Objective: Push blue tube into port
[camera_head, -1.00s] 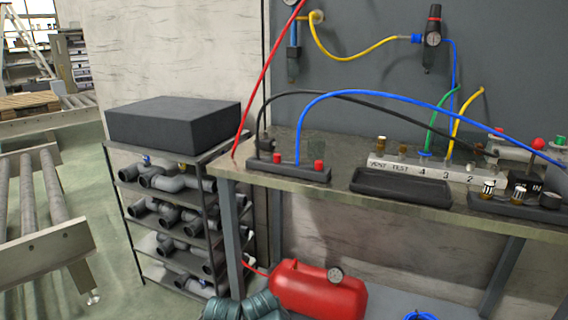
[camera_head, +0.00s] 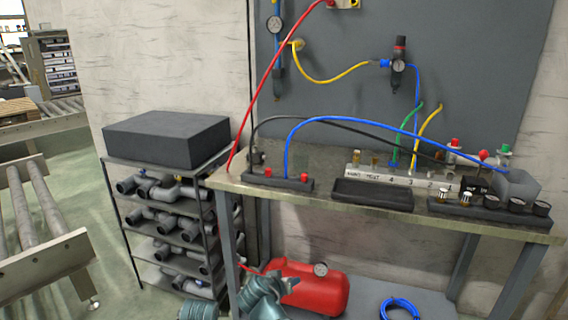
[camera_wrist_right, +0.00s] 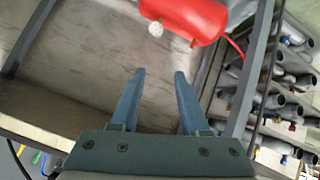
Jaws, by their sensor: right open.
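The blue tube (camera_head: 345,119) arches over the workbench in the head view. Its left end comes down at a dark block with red caps (camera_head: 278,181), and its right end runs to a grey fitting (camera_head: 517,184) at the bench's right. I cannot tell how either end is seated. A pale port strip (camera_head: 400,178) with printed labels stands behind a black tray, with green and yellow tubes rising from it. My right gripper (camera_wrist_right: 157,75) is open and empty in the right wrist view, away from the tube. My left gripper is not in view.
The black tray (camera_head: 372,194) lies on the workbench (camera_head: 232,183). A red tank (camera_head: 315,288) and a coiled blue hose (camera_head: 398,308) are below it. A red tube (camera_head: 268,82) slants across the bench's left end. A pipe rack (camera_head: 165,225) stands left.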

